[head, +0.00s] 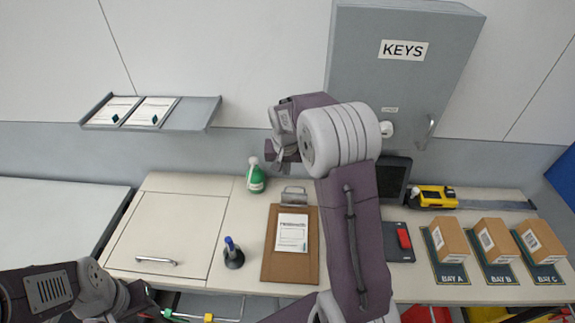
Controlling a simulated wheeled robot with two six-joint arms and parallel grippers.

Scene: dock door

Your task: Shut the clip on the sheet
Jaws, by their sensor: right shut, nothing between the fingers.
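A brown clipboard (269,255) lies on the pale counter, in the middle of the head view. A white printed sheet (292,233) lies on its upper part. The grey metal clip (294,197) is at the board's far edge, just beyond the sheet's top edge. I cannot tell whether it touches the sheet. My right gripper (283,165) is shut and empty, in the air above and beyond the clip, apart from it. My left arm comes in at the lower left, and its fingers are not clearly seen.
The grey KEYS cabinet (398,85) hangs behind my right arm. Boxes (449,238) on bay mats stand at right. The counter's left part is clear.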

